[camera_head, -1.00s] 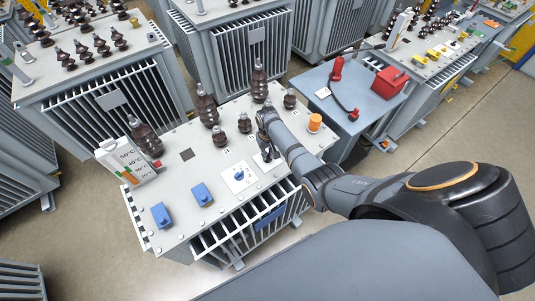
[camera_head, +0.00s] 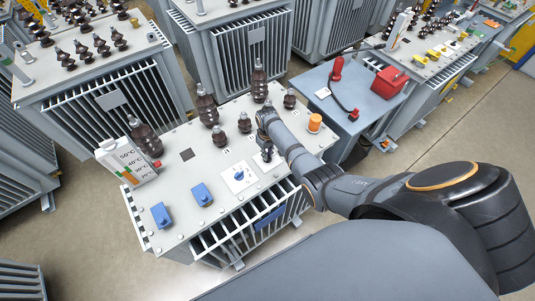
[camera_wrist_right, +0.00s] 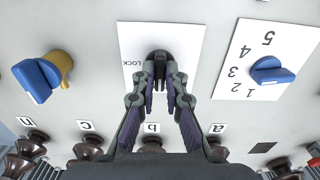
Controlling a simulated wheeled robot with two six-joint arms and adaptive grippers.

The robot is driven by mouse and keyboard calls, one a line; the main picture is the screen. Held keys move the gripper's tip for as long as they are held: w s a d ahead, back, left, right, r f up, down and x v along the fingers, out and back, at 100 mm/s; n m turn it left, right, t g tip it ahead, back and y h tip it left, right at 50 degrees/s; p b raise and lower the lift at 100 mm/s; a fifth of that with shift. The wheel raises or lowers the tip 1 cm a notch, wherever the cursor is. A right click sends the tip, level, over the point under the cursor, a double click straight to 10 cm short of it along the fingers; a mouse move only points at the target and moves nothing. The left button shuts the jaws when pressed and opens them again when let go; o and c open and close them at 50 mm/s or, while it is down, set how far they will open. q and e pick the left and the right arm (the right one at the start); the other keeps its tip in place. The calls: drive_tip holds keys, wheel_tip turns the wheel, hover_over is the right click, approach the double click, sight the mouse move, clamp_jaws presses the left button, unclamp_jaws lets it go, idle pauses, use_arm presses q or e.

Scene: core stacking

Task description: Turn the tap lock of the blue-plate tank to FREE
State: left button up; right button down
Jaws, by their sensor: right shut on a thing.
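The blue-plate tank (camera_head: 185,228) is the grey finned tank in front of me, with a blue plate (camera_head: 271,217) on its front side. The tap lock, a dark knob (camera_wrist_right: 158,58), stands on a white label (camera_wrist_right: 131,40) on the tank's lid. The word LOCK shows on the label beside the knob; any other word is hidden by my fingers or too unclear to read. My right gripper (camera_wrist_right: 161,77) is shut on the tap lock, one finger on each side, and it also shows in the head view (camera_head: 267,152). My left gripper is not in view.
A blue selector (camera_wrist_right: 271,70) on a numbered plate and a blue-and-yellow fitting (camera_wrist_right: 43,77) flank the lock. Brown bushings (camera_head: 206,104) stand behind it. An orange cap (camera_head: 315,122) is to its right. A blue-grey table (camera_head: 345,88) stands beyond.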

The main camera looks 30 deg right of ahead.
drive_tip(key=c, duration=1.4)
unclamp_jaws()
drive_tip(key=shift+r, duration=0.1)
wheel_tip(320, 180, up, 12)
